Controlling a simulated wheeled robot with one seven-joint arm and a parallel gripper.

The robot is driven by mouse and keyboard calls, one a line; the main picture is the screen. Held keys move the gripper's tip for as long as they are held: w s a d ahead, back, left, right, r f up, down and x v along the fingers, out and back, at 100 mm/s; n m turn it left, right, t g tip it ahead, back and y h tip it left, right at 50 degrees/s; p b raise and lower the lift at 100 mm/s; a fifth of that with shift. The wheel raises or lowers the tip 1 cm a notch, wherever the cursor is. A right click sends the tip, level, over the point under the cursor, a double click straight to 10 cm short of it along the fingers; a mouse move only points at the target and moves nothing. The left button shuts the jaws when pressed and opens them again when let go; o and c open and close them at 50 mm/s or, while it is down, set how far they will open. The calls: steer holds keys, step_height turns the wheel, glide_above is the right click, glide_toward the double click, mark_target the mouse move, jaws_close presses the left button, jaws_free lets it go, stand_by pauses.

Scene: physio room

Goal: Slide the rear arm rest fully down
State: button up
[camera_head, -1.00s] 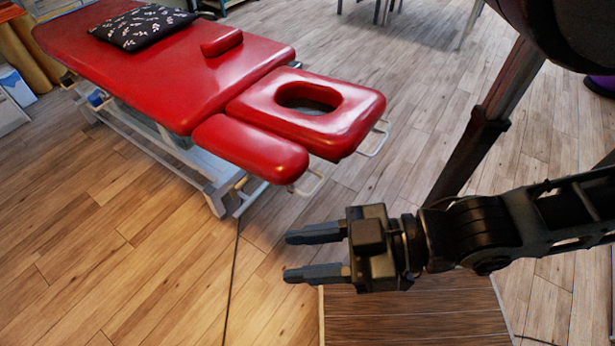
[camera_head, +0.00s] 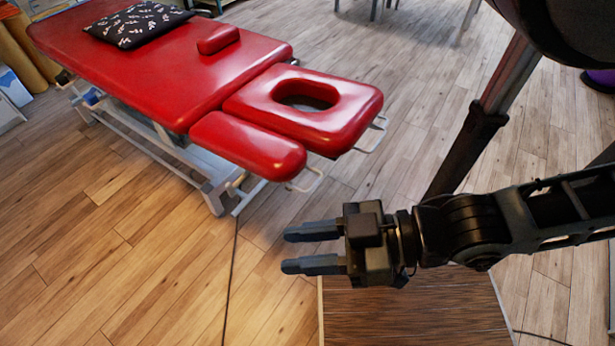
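The red treatment table (camera_head: 150,70) stands at upper left with a headrest (camera_head: 310,108) that has an oval face hole. A long red padded arm rest (camera_head: 248,146) lies along the near side of the headrest, with a metal handle loop (camera_head: 306,181) under its end. A shorter red pad (camera_head: 218,40) shows near the table's far side, above its surface; I cannot tell whether it is the rear arm rest. Another handle loop (camera_head: 374,136) is at the headrest's right end. My gripper (camera_head: 311,248) is open and empty, pointing left, in front of the table and apart from it.
A black patterned pillow (camera_head: 138,25) lies on the table. A dark cable (camera_head: 232,265) runs along the wooden floor. Chair legs (camera_head: 376,10) stand at the top.

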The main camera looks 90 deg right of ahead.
steer(key=s+d+f+m+h+b, duration=0.4)
steer(key=d+f+m+h+b, duration=0.15)
steer(key=d+f+m, duration=0.75)
steer(key=s+d+f+m+h+b, duration=0.3)
steer(key=d+f+m+h+b, duration=0.3)
steer(key=d+f+m, duration=0.65)
steer(key=w+d+n+y, duration=0.1)
steer(key=w+d, duration=0.4)
steer(key=w, duration=0.1)
steer(key=shift+d+f+t+b, duration=0.15)
steer(key=shift+f+t+b, duration=0.15)
steer(key=shift+f+t, duration=0.15)
steer(key=shift+n, duration=0.25)
jaws_close()
